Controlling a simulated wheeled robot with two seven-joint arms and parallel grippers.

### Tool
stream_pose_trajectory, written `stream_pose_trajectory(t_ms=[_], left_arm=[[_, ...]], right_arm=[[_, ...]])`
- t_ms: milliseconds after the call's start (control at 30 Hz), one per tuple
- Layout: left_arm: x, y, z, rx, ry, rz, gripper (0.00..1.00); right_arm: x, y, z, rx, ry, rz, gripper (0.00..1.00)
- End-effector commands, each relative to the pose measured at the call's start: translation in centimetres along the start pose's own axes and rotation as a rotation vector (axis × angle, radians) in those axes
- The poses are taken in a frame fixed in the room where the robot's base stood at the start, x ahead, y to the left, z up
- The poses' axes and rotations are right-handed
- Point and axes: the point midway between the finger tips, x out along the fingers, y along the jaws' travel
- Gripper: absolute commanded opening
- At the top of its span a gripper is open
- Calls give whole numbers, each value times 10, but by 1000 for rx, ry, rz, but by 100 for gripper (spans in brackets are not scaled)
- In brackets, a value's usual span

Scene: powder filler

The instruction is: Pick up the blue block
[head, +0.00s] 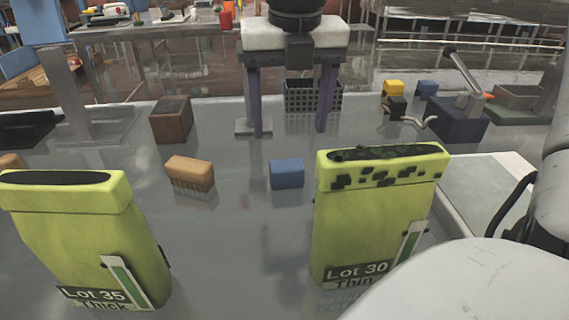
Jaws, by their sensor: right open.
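A blue block (287,173) lies on the grey table near the middle of the head view, between a brush and the right-hand green bag. Nothing touches it. A second, smaller blue block (427,88) sits farther back at the right. My right arm fills the lower right corner, well to the right of the nearer blue block. A black curved part (515,210) shows beside that arm. My right gripper is open and empty as far as it shows; its fingertips are hard to make out. My left gripper is not in view.
Two green bags stand in front, Lot 35 (85,230) at left and Lot 30 (370,215) right of the block. A wooden brush (190,172) lies left of it, a brown block (171,120) behind. A purple-legged stand (293,35) rises behind.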

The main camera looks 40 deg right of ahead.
Motion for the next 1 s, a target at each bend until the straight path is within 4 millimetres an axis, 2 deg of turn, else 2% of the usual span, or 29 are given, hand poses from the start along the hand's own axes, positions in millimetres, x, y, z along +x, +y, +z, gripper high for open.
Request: stream_pose_trajectory(t_ms=[200,467,700,833,1000], left_arm=[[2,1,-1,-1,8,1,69],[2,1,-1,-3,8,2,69],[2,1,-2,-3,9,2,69],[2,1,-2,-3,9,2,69],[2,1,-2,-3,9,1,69]], right_arm=[[33,0,-2,-1,5,-1,69],[56,0,-2,0,4,0,69],[91,2,-6,1,5,0,69],[102,2,-5,1,2,1,69],[103,2,-5,1,-1,2,69]])
